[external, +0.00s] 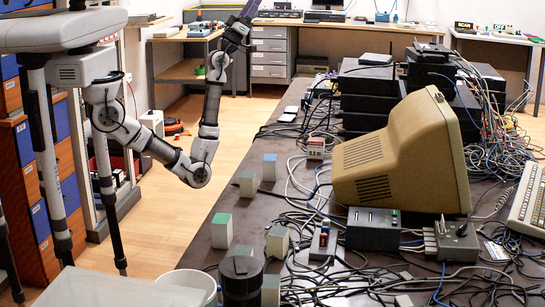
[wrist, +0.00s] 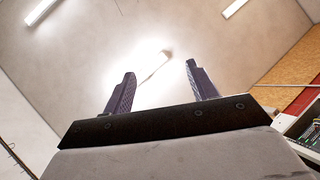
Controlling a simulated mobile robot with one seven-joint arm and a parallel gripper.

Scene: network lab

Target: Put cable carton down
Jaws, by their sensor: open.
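A small red and white carton (external: 316,148), its label seeming to read "0.5 m", stands on the dark table among cables; it looks like the cable carton. My gripper (external: 243,22) is raised high at the top of the external view, far from the carton and pointing up. In the wrist view my gripper (wrist: 161,84) has its two fingers wide apart with nothing between them. Only ceiling, lamps and walls show beyond the fingers, and the carton is not in that view.
The dark table (external: 200,258) holds a beige monitor (external: 400,165), stacked black devices (external: 368,95) and tangled cables. Small blocks, one with a green top (external: 221,231) and one with a blue top (external: 269,167), stand along its left side. Bare floor (external: 160,235) lies left of it.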

